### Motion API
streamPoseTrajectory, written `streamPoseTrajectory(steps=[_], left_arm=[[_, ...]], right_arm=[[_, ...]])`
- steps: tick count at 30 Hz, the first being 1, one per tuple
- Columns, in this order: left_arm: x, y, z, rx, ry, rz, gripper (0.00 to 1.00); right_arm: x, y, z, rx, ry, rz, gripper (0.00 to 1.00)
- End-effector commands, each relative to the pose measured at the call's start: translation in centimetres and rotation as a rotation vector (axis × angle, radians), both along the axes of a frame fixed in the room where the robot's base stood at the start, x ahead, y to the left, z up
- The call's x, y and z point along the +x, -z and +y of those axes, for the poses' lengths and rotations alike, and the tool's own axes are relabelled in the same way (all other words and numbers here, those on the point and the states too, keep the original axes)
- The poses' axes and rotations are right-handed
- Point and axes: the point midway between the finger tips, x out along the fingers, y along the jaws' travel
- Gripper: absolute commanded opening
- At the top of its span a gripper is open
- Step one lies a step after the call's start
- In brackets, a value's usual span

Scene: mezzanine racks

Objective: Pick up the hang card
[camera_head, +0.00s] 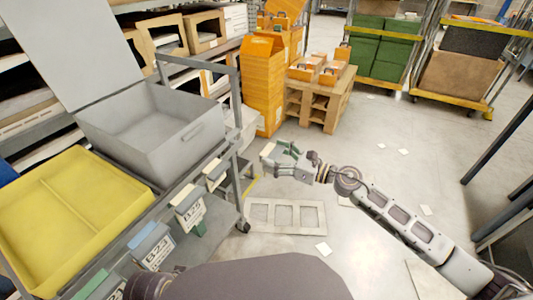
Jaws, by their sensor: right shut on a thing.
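My right gripper (276,158) is at the end of the arm that comes in from the lower right. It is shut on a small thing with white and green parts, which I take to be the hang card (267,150). It is held out over the floor, to the right of the cart, and the fingers hide part of it. Other cards hang along the cart's side, one marked B25 (190,212) and one that seems to read B23 (155,252). My left gripper is not in view.
The cart carries a yellow tray (118,166) and a grey open bin (165,175); its post (237,150) stands left of my right gripper. Orange boxes (263,85) and a wooden pallet stack (322,107) stand behind. A pale frame-like panel (325,218) lies on the floor.

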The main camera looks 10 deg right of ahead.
Motion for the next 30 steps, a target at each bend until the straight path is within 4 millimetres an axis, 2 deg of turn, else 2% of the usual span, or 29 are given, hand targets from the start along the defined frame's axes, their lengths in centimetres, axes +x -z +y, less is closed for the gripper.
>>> streamPoseTrajectory(steps=[6, 15, 30], left_arm=[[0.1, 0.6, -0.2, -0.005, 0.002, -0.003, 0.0], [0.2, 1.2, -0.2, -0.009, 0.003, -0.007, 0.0], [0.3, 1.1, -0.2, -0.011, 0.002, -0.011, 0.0]], right_arm=[[-1.3, 0.2, -1.7, -0.001, 0.0, 0.002, 0.55], [-2.4, 0.1, -3.2, -0.001, 0.0, 0.001, 0.55], [-2.7, 0.0, -3.6, -0.001, -0.001, -0.001, 0.55]])
